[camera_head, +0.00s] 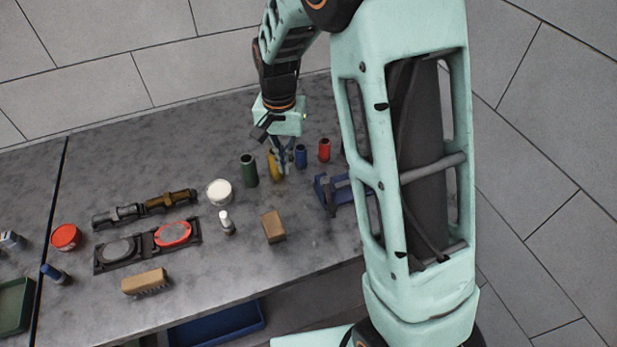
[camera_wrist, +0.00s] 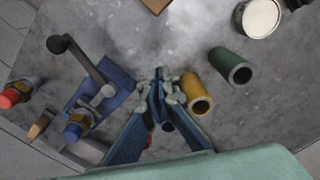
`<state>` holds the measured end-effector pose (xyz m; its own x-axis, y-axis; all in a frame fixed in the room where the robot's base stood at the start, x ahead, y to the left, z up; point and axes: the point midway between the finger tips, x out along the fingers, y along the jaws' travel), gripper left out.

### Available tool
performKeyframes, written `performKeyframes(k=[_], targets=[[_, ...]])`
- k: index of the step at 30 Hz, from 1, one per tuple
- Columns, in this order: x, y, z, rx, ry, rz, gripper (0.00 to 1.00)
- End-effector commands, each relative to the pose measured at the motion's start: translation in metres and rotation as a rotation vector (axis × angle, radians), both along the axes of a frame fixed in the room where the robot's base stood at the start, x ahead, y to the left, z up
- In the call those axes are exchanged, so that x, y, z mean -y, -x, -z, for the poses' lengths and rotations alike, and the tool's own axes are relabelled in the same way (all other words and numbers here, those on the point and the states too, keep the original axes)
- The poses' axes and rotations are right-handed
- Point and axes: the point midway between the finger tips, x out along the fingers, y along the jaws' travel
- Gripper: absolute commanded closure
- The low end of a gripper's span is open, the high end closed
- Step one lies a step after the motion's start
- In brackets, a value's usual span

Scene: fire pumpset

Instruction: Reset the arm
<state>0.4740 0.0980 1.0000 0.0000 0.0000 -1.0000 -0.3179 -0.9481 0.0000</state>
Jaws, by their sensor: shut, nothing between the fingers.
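My gripper (camera_head: 281,165) hangs fingers down over the bench near its back, beside a row of small upright cylinders. It is shut and empty; its closed fingertips also show in the wrist view (camera_wrist: 160,84). A yellow cylinder (camera_head: 272,166) stands right by the fingers, partly hidden by them in the head view. In the wrist view the yellow cylinder (camera_wrist: 197,95) stands just right of the fingertips. A green cylinder (camera_head: 249,170) stands to the left, with a blue cylinder (camera_head: 301,156) and a red cylinder (camera_head: 324,150) to the right.
A blue fixture with a lever (camera_wrist: 98,85) stands close to my gripper. A white tub (camera_head: 219,191), a small white bottle (camera_head: 227,223), a brown block (camera_head: 273,226), a brush (camera_head: 145,281) and a red tub (camera_head: 66,237) stand on the grey bench. Open room lies above the bench.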

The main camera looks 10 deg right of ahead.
Motion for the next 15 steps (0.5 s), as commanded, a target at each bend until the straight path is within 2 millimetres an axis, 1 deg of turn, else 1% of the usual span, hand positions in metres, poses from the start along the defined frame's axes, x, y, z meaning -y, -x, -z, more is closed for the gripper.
performKeyframes(k=[1,6,15], targets=[[0.000,0.000,-0.008,0.000,0.000,0.000,1.00],[0.000,0.000,-0.020,0.000,0.000,0.000,1.00],[0.000,0.000,-0.021,0.000,0.000,0.000,1.00]])
